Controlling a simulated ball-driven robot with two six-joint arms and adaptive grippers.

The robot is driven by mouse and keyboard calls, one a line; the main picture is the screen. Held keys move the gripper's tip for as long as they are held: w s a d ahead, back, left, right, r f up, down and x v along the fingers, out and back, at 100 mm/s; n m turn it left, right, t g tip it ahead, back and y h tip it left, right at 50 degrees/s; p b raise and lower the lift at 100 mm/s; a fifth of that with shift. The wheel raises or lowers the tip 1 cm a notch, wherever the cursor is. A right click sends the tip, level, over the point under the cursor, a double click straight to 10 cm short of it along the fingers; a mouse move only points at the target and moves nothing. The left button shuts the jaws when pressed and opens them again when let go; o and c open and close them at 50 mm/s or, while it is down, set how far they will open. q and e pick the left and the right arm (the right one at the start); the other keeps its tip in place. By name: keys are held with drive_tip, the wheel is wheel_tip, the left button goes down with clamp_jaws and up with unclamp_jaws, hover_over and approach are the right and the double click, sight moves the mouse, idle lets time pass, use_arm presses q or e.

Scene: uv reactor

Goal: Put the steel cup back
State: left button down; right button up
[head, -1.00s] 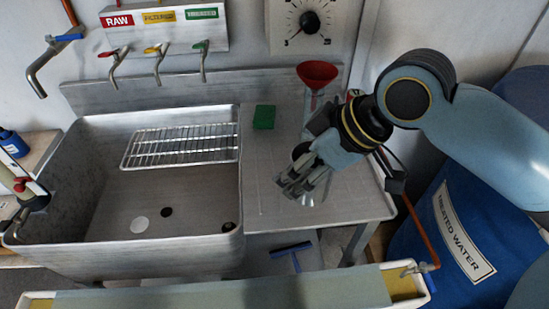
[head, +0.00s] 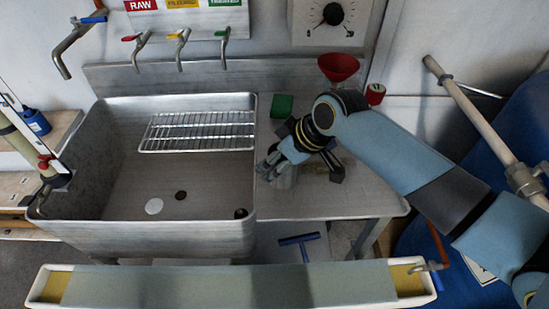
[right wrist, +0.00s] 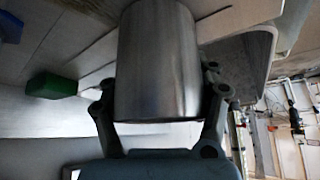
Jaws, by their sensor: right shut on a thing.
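The steel cup (right wrist: 157,65) fills the middle of the right wrist view, a plain brushed-metal cylinder between my right gripper's fingers. My right gripper (head: 272,173) is shut on it, at the left side of the steel drainboard (head: 340,200), close to the sink's right rim. In the head view the cup is mostly hidden behind the fingers, and whether it touches the drainboard cannot be told. My left gripper is not in view.
The sink (head: 120,210) with a wire rack (head: 200,131) lies left of the gripper. A green sponge (head: 282,106), a red funnel (head: 338,67) and a red-topped container (head: 375,93) stand behind. A long trough (head: 230,285) runs in front. The drainboard's right part is clear.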

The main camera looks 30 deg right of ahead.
drive_tip(key=shift+f, duration=0.15)
drive_tip(key=o, duration=1.8)
drive_tip(key=shift+c, duration=0.2)
drive_tip(key=v, duration=1.2)
